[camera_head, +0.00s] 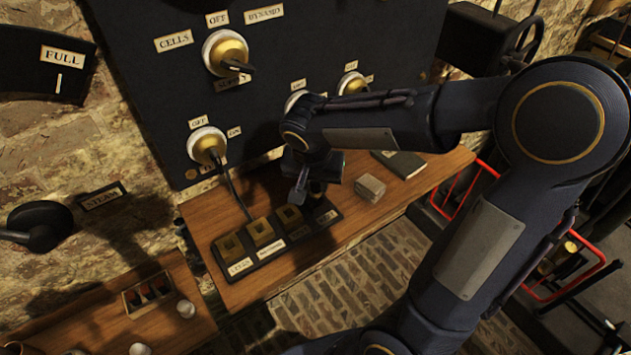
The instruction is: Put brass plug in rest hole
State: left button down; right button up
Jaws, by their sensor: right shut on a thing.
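My right gripper (307,193) reaches in from the right over the right end of a dark strip (282,252) on the wooden bench. It is shut on what seems to be the brass plug, mostly hidden by the fingers and in shadow. The strip carries a row of square brass blocks, such as the left one (230,246) and the middle one (261,231), with white labels along its front edge. The rest hole is not clearly seen; the strip's right end is partly covered by my gripper. I cannot tell whether the plug touches the strip. My left gripper is not in view.
A black panel (150,75) with brass-and-white switches stands behind the bench (335,228). A grey block (370,188) and a dark book (399,163) lie right of my gripper. A small box (150,294) stands lower left.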

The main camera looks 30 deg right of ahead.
jog(key=shift+f+b, duration=0.7)
jog(key=shift+b, duration=0.05)
dwell(0.6)
jog(key=o, duration=1)
jog(key=shift+o, duration=0.2)
jog(key=shift+r, duration=0.1)
jog(key=v, duration=0.7)
jog(key=shift+r, duration=0.3)
jog(key=shift+s, duration=0.25)
